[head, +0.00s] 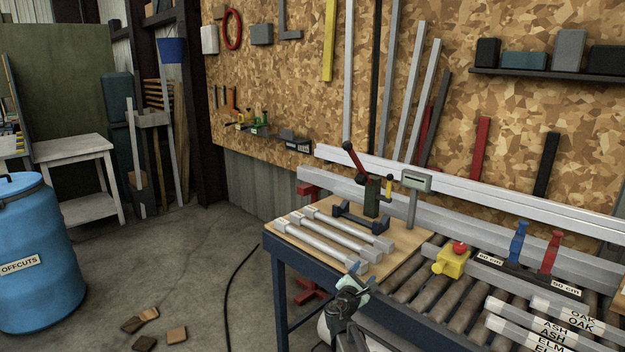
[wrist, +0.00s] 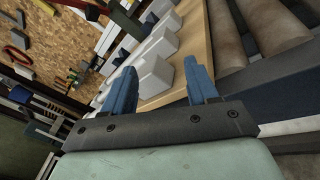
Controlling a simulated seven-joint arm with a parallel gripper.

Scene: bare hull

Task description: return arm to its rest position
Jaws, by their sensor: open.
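My gripper (head: 357,281) is at the front edge of the wooden-topped bench (head: 283,237), in the lower middle of the head view. In the wrist view its two blue fingers (wrist: 160,80) stand apart with nothing held between them. Beyond the fingers are the pale ends of the bars (wrist: 155,73), which lie side by side on the bench top. The same bars (head: 335,240) lie just behind my gripper in the head view. I cannot tell from these views how far the fingers are from the nearest bar end. Much of my arm is outside the head view.
A dark clamp-like stand (head: 371,195) with a red lever rises behind the bars. A roller conveyor (head: 415,292) with a yellow block (head: 451,261) and labelled boards (head: 545,325) is at right. A blue barrel (head: 38,255) stands at far left. Wood offcuts (head: 176,334) lie on the open floor.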

